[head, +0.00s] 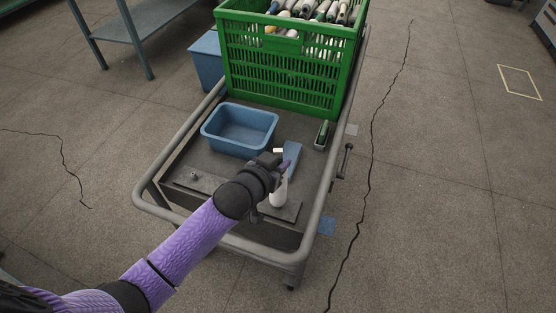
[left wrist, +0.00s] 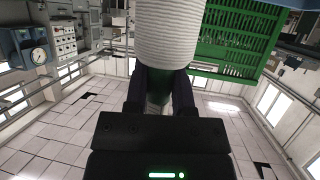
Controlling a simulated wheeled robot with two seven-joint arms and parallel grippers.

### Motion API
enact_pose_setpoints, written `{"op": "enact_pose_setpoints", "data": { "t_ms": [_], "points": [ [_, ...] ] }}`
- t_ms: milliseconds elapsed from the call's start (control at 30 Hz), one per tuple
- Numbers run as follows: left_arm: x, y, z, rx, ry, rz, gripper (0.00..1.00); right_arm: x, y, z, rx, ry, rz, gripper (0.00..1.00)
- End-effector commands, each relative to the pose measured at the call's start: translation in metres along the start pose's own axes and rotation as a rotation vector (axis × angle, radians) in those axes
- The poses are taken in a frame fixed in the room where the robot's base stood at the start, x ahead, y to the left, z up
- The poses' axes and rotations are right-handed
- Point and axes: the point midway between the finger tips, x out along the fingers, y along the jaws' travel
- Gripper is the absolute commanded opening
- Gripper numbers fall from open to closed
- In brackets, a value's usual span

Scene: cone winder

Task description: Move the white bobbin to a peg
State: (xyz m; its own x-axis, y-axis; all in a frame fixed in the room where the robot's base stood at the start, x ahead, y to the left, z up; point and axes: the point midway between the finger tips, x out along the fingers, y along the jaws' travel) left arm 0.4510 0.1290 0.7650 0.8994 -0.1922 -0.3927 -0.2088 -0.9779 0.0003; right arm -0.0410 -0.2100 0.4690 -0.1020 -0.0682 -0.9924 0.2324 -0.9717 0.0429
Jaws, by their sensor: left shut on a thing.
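The white bobbin (head: 278,193) is in my left gripper (head: 274,170), over the front right part of the cart. In the left wrist view the bobbin (left wrist: 168,35) is a ribbed white winding at the top, with a dark green stem between the two dark fingers (left wrist: 160,92). The fingers are shut on that stem. In the head view my wrist covers part of the bobbin, and I cannot tell whether its lower end touches anything. A small peg-like piece (head: 193,176) stands on a grey strip (head: 222,187) at the cart's front left. My right gripper is not in view.
The cart has a grey tube rail (head: 222,238) around it. A blue tray (head: 240,147) is behind my gripper, and a green crate (head: 290,82) of bobbins is at the back. A small dark green item (head: 322,135) lies at the right edge.

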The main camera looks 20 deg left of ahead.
Motion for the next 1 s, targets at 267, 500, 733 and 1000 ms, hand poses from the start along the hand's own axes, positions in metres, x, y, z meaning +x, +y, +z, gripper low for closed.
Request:
{"op": "enact_pose_setpoints", "data": {
  "t_ms": [267,500,733,1000],
  "points": [
    [0.003,0.000,0.006,0.000,0.000,0.000,0.00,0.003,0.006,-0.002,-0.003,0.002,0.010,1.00],
    [0.004,0.000,0.009,0.000,0.001,0.000,0.00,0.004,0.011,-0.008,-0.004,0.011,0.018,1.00],
    [0.004,0.000,0.009,0.000,0.001,0.000,0.56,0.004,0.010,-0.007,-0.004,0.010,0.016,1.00],
    [0.004,0.000,0.009,0.000,-0.001,0.000,0.72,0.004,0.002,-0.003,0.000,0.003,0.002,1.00]
  ]
}}
